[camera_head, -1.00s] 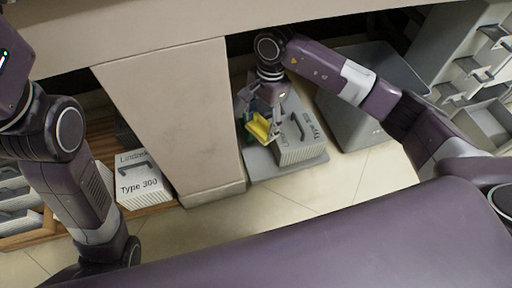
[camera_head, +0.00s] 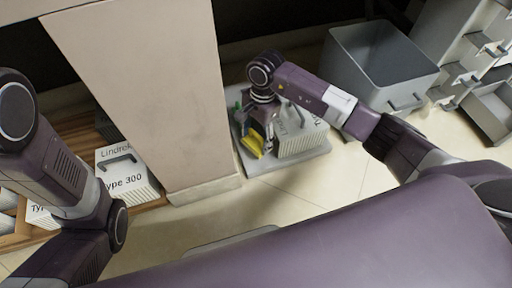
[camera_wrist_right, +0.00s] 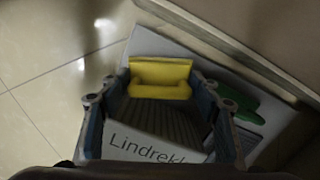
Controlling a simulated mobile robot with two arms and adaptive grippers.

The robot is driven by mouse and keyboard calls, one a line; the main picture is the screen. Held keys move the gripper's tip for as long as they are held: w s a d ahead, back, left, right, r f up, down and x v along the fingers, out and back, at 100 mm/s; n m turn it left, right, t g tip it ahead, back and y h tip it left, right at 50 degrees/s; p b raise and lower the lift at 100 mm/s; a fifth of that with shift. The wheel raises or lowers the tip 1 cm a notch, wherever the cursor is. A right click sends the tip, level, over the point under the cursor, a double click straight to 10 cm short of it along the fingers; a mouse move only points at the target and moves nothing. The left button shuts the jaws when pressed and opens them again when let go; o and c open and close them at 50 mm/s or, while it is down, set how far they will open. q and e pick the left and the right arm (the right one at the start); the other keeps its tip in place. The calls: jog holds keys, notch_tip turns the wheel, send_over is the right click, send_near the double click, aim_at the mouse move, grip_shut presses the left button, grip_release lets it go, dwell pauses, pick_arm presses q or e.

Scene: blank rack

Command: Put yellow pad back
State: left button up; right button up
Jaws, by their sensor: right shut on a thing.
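The yellow pad (camera_head: 252,143) is under my right gripper (camera_head: 259,137), over the left part of a grey platform (camera_head: 292,164) on the floor. In the right wrist view, the yellow pad (camera_wrist_right: 160,78) spans the space between the two fingers of my right gripper (camera_wrist_right: 160,88), which is shut on it. A white ribbed block (camera_head: 298,136) with a dark handle and "Lindrek" lettering stands right beside it. I cannot tell whether the pad touches the platform. My left arm shows at the left, but its gripper is out of view.
A green item (camera_wrist_right: 236,101) lies on the platform next to the right finger. A beige pillar (camera_head: 150,90) stands close on the left. A grey bin (camera_head: 378,65) is behind on the right. A white "Type 300" box (camera_head: 128,176) sits on a wooden shelf at the left.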

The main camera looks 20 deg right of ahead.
aim_at(257, 142)
jog(key=shift+f+b, duration=1.2)
jog(key=shift+f, duration=0.75)
jog(key=shift+f, duration=0.2)
jog(key=o, duration=1.2)
jog(key=shift+r, duration=0.1)
jog(key=r+p, duration=0.2)
jog(key=r, duration=0.1)
jog(key=r+p, duration=0.3)
jog(key=r, duration=0.1)
jog(key=d+r+p, duration=0.1)
jog(key=r+p, duration=0.2)
jog(key=r, duration=0.1)
jog(key=shift+w+d, duration=0.1)
jog(key=shift+w, duration=0.2)
jog(key=shift+r, duration=0.55)
